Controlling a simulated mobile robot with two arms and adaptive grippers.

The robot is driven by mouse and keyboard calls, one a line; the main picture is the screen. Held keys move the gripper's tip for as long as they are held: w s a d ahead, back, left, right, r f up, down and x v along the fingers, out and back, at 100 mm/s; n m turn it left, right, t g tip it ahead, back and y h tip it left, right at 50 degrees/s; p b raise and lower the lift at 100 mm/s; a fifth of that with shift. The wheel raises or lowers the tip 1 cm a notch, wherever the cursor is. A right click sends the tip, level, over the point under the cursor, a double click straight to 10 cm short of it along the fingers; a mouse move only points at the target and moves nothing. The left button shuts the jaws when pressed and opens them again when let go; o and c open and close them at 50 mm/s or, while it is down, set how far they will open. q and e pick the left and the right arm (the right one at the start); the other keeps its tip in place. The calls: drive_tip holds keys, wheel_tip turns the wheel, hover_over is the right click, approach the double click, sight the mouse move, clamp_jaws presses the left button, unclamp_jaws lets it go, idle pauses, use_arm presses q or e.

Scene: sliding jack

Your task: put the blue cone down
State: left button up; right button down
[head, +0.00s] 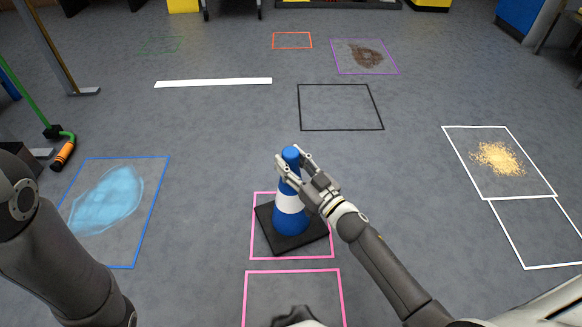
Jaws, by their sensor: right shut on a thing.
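The blue cone (291,217) has a white band and a dark square base (287,246). It is upright within the upper pink outlined square (256,200) on the floor, with its base turned at an angle to the outline. I cannot tell whether the base touches the floor. My right gripper (291,163) is shut on the cone near its top, with fingers on either side. My left arm shows at the left edge, but its gripper is not clearly in view.
A second pink square (245,297) lies nearer. A blue outlined area with a blue puddle (107,199) is at left; white squares, one with yellow grains (497,158), are at right. A black square (340,107) lies beyond. A green pole (28,98) stands at left.

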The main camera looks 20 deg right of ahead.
idle(0.3)
drive_tip(key=c, duration=1.4)
unclamp_jaws()
drive_tip(key=shift+f, duration=0.25)
drive_tip(key=o, duration=0.5)
drive_tip(key=shift+r, duration=0.15)
